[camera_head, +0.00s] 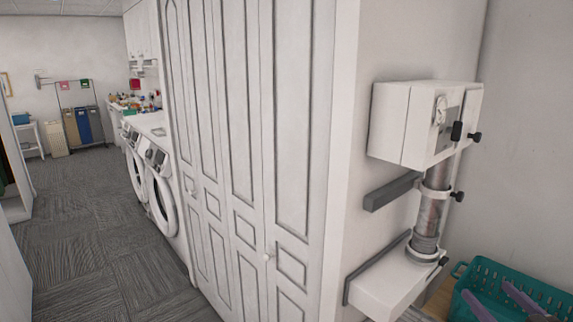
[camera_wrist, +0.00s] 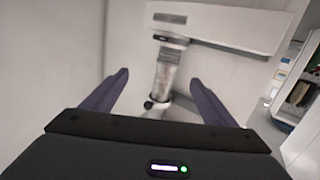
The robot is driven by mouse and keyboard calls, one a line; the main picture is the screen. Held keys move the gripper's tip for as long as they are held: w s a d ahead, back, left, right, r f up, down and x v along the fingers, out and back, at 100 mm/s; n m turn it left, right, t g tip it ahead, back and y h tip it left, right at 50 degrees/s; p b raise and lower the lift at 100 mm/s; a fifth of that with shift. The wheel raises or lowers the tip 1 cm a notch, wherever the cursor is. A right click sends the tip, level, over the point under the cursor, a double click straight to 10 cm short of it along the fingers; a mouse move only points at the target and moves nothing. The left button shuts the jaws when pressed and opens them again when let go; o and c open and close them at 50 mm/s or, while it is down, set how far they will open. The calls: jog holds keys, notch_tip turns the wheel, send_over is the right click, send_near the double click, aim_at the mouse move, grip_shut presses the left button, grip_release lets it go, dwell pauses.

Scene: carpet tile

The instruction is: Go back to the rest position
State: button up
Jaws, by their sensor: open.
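My gripper (camera_wrist: 160,80) is open, with its two purple fingers spread apart and nothing held between them. In the wrist view a silvery ribbed pipe (camera_wrist: 164,82) with dark clamps stands beyond the fingers, under a white box (camera_wrist: 225,25). In the head view, two purple fingers of my gripper (camera_head: 487,290) show at the lower right corner, in front of a teal basket. The pipe (camera_head: 432,210) there runs upright between an upper white box (camera_head: 410,120) and a lower white box (camera_head: 390,283) on the wall. My gripper appears apart from the pipe.
The teal basket (camera_head: 540,287) sits on a wooden surface at the lower right. Tall white panelled doors (camera_head: 240,120) fill the middle. White front-loading washers (camera_head: 160,195) line the left aisle. Grey carpet (camera_head: 90,225) is open there, with bins (camera_head: 90,125) at the far end.

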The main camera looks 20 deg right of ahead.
jog(key=w+a+r+g+h, duration=0.3)
jog(key=w+a+r+g, duration=0.4)
jog(key=w+a, duration=0.65)
jog(key=s+a+f+g+y, duration=0.1)
jog(key=s+a, duration=0.4)
jog(key=a, duration=0.6)
jog(key=s+a+n+g+y, duration=0.1)
jog(key=s+a, duration=0.4)
jog(key=a, duration=0.6)
jog(key=s+a+f+n+g+y, duration=0.1)
jog(key=s+a+y, duration=0.4)
jog(key=a, duration=0.6)
jog(key=shift+s+a+f+g, duration=0.25)
jog(key=shift+s+g, duration=0.2)
jog(key=shift+g, duration=0.25)
jog(key=shift+d, duration=0.1)
